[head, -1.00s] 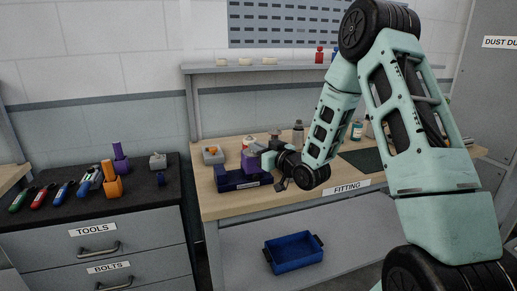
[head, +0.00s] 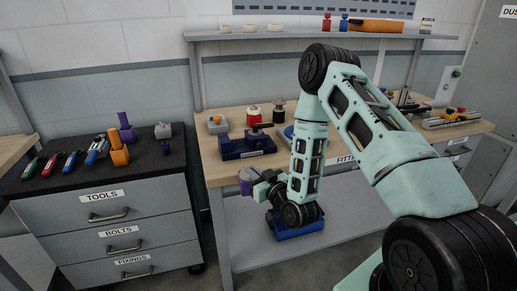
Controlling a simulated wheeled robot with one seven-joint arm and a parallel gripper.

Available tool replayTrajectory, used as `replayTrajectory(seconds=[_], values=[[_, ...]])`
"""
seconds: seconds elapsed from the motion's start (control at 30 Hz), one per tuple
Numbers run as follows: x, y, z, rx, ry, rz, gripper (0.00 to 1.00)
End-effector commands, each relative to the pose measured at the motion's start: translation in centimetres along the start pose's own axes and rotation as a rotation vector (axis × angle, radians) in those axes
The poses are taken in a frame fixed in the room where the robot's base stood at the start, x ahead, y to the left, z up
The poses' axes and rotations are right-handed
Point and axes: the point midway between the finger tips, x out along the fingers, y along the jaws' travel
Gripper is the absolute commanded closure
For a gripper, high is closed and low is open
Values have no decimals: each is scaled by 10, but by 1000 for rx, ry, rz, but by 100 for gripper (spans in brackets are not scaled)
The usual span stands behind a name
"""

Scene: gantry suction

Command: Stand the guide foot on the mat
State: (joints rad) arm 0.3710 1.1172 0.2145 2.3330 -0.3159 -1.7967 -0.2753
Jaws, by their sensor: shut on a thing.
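My gripper (head: 256,182) is shut on a purple cylindrical piece (head: 245,182), which I take to be the guide foot. It is held in front of the workbench (head: 226,172), below its top and clear of it. The gripper partly covers its right side. A dark blue fixture (head: 236,149) stands on the bench just above and behind the held piece, with a black knob on it. The dark mat is hidden behind my arm.
A grey block with an orange top (head: 216,122), a red-and-white container (head: 253,115) and a dark bottle (head: 279,112) stand behind the fixture. A blue bin (head: 283,228) is on the lower shelf. The tool cabinet (head: 104,208) stands left, with another purple piece (head: 125,127).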

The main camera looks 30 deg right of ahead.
Motion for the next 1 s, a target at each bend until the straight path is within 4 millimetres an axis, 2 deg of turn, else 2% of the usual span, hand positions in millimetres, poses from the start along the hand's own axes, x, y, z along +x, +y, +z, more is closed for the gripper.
replayTrajectory(seconds=[0.13,0.5,0.8,1.0], values=[[-10,-16,30,2,-2,12,100],[-27,-36,80,3,1,44,100],[-33,-39,95,6,2,40,100],[-32,-39,92,7,5,38,100]])
